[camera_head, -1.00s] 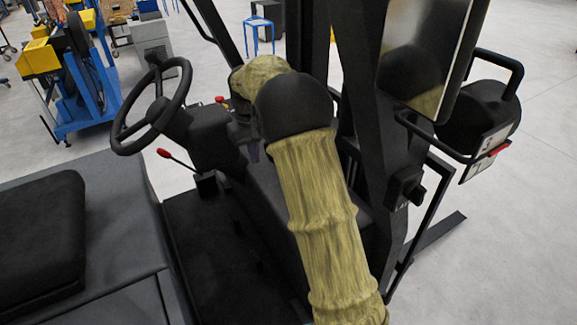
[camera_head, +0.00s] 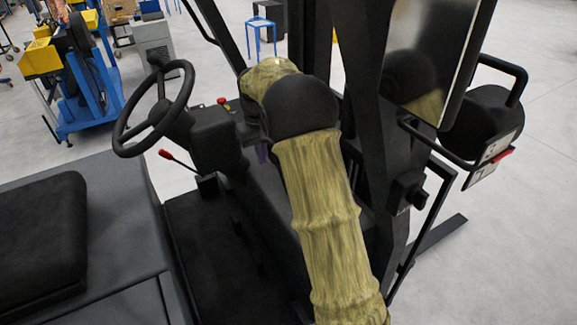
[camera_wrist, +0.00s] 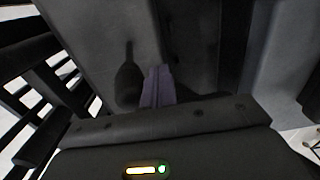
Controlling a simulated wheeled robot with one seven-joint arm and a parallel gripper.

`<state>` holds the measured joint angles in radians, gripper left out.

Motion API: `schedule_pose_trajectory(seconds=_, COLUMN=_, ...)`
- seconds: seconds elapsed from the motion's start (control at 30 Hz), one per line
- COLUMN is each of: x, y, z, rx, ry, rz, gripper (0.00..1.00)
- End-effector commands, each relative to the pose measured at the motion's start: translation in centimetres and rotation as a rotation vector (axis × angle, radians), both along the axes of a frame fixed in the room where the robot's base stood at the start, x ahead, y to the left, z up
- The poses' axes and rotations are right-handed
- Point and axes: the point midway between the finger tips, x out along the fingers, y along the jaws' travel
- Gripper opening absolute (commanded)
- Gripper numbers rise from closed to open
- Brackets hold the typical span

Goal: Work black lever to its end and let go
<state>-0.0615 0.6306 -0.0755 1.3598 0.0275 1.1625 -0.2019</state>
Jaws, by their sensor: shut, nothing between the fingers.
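The black lever (camera_wrist: 128,82) shows in the wrist view as a thin stem with a wider dark grip, against a grey panel. My gripper (camera_wrist: 157,72) has its purplish-grey fingers together, just right of the lever grip, with nothing between them. Whether the fingers touch the lever is too dark to tell.
A steering wheel (camera_head: 153,108) and a red-knobbed lever (camera_head: 166,154) stand left of my arm. A red button (camera_head: 222,101) is on the console. A seat (camera_head: 40,235) is at left, and a black post and mirror (camera_head: 425,60) are close on the right.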

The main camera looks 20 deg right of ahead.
Motion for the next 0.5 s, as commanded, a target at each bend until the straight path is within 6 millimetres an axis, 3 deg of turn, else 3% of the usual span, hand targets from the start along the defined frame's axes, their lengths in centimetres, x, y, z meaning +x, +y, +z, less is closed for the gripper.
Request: schedule_pose_trajectory(seconds=0.5, x=0.4, y=-1.4, z=0.0, rx=-0.001, ry=0.000, rz=0.005, gripper=0.00)
